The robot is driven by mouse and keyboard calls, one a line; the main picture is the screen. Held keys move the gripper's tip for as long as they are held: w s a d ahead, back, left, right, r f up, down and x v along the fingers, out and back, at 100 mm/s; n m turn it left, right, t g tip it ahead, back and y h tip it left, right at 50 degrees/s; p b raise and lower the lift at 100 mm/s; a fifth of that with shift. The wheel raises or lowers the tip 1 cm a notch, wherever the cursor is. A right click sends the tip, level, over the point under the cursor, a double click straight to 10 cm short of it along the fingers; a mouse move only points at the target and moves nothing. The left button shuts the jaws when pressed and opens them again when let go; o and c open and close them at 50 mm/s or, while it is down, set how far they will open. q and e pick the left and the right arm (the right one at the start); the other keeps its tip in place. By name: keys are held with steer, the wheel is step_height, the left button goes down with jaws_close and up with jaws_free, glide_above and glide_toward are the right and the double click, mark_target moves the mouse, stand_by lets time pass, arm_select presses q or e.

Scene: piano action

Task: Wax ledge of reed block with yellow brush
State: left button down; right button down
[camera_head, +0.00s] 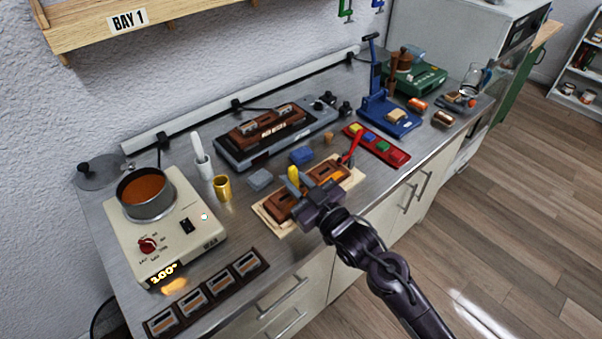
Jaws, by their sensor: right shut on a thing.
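The reed block (278,207) is a reddish-brown wooden piece on a pale board (264,217) near the front edge of the worktop. My right gripper (298,186) is over the block and shut on the yellow brush (293,174), whose yellow handle stands up between the fingers. The brush's bristles and the ledge under them are hidden by the gripper, so I cannot tell whether they touch. A pot of orange-brown wax (145,189) sits on a cream heater (184,240) at the left. My left gripper is not in view.
A red-handled tool (352,147) stands at the board's right end. A gold cup (222,188), a white cup (202,166), and grey (260,179) and blue (302,155) blocks lie behind. A dark tray of framed pieces (207,293) is at front left.

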steer(key=shift+s+a, duration=0.3)
steer(key=shift+a, duration=0.1)
steer(key=shift+a, duration=0.1)
steer(key=shift+s+a+p, duration=0.35)
steer(key=shift+s+a, duration=0.6)
steer(key=shift+a, duration=0.25)
steer(key=shift+f, duration=0.1)
steer(key=shift+d, duration=0.15)
steer(key=shift+w+d, duration=0.95)
steer(key=shift+d, duration=0.25)
steer(key=shift+w+d, duration=0.5)
steer(key=shift+d, duration=0.15)
steer(key=shift+w+d, duration=0.45)
steer(key=shift+d, duration=0.2)
